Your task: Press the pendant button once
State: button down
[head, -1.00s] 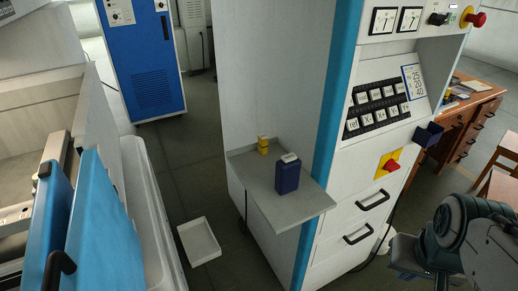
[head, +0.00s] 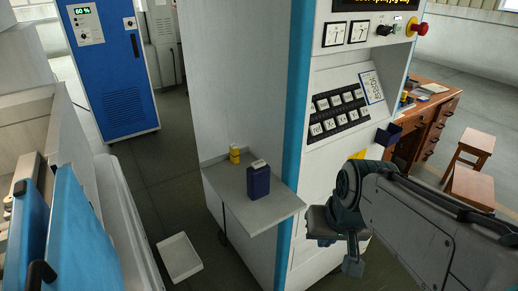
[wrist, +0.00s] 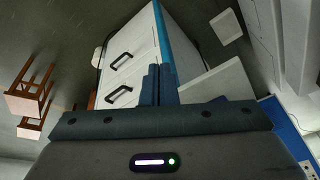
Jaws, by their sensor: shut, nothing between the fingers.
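A dark blue upright box with a pale top (head: 258,180), which looks like the pendant, stands on a grey shelf (head: 232,206) fixed to the side of a tall white machine. I cannot make out a button on it. My gripper (head: 335,242) is in front of the machine's lower drawers, right of the shelf and apart from the box. In the wrist view the fingers of my gripper (wrist: 159,82) are together and empty, with the shelf (wrist: 212,90) to their right.
A small yellow item (head: 235,154) stands behind the box on the shelf. The machine carries a sloped key panel (head: 338,112) and a red stop knob (head: 420,29). A white tray (head: 180,257) lies on the floor. A blue-panelled unit (head: 85,230) stands at left.

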jog(key=w+a+r+t+y+p, duration=0.2)
jog(key=w+a+r, duration=0.4)
jog(key=w, duration=0.4)
jog(key=w+a+r+t+y+p, duration=0.1)
jog(key=w+a+r+y+p, duration=0.2)
jog(key=w+a+r, duration=0.4)
jog(key=w+r+p, duration=0.1)
jog(key=w, duration=0.3)
jog(key=shift+w+r+m+t, duration=0.3)
jog(key=shift+r+m+t, duration=0.1)
jog(key=shift+a+f, duration=0.1)
jog(key=shift+f, duration=0.05)
jog(key=b, duration=0.6)
send_over(261, 165)
notch_tip(261, 165, down, 8)
jog(key=shift+r, duration=0.15)
jog(key=shift+f+b, duration=0.4)
jog(key=shift+b, duration=0.2)
jog(key=shift+f, duration=0.15)
jog(key=shift+f+b, duration=0.3)
jog(key=shift+b, duration=0.35)
